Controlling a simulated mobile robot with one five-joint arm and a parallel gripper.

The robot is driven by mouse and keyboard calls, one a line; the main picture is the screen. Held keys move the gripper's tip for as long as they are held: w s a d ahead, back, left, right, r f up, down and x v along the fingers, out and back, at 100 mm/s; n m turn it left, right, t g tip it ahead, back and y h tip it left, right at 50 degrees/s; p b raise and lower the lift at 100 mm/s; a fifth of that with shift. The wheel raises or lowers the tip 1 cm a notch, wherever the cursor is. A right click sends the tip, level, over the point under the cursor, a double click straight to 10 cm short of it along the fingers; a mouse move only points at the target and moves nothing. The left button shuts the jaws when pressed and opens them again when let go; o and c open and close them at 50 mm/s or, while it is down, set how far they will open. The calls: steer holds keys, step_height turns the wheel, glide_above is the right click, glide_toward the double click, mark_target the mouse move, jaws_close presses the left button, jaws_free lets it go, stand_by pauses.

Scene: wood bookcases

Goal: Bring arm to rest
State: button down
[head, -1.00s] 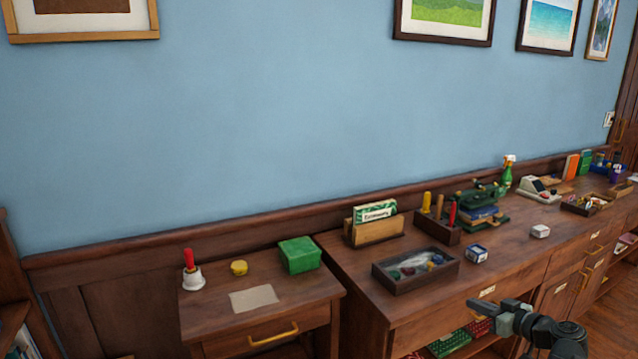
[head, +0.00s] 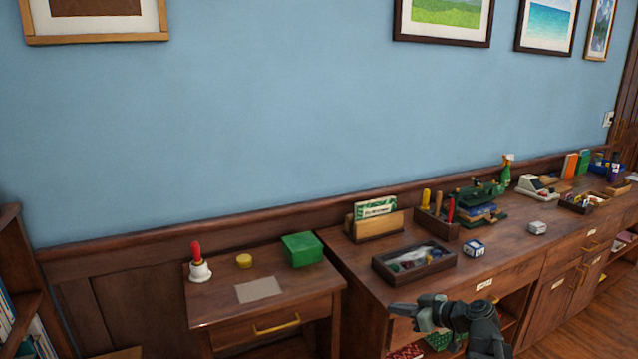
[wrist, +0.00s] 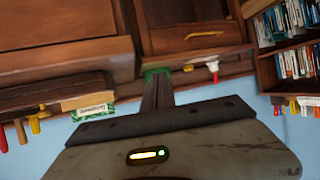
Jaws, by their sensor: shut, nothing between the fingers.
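My gripper (head: 405,309) is at the lower right of the head view, in front of the long wooden cabinet (head: 375,290). It points left and its fingers are together, with nothing seen between them. It is apart from the things on the cabinet top. In the wrist view my gripper (wrist: 158,90) extends from the dark wrist body, and the room appears upside down beyond it.
A small side table (head: 225,308) holds a red-handled bell (head: 199,268), a yellow round piece (head: 244,261) and a green box (head: 302,249). An open dark tray (head: 413,264) and a card holder (head: 375,222) stand on the cabinet. A bookshelf (head: 22,260) is at left.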

steer(key=s+a+f+g+h, duration=0.4)
steer(key=s+a+f+g, duration=0.4)
steer(key=a+f, duration=0.4)
steer(key=s+d+f+m+g+h, duration=0.1)
steer(key=s+d+m+h, duration=0.45)
steer(key=d+m, duration=0.2)
step_height(320, 180, up, 12)
steer(key=m+p, duration=0.1)
steer(key=p, duration=1.1)
steer(key=shift+s+a+r+y+p, duration=0.25)
steer(key=shift+s+y+p, duration=0.1)
steer(key=shift+s+p, duration=0.1)
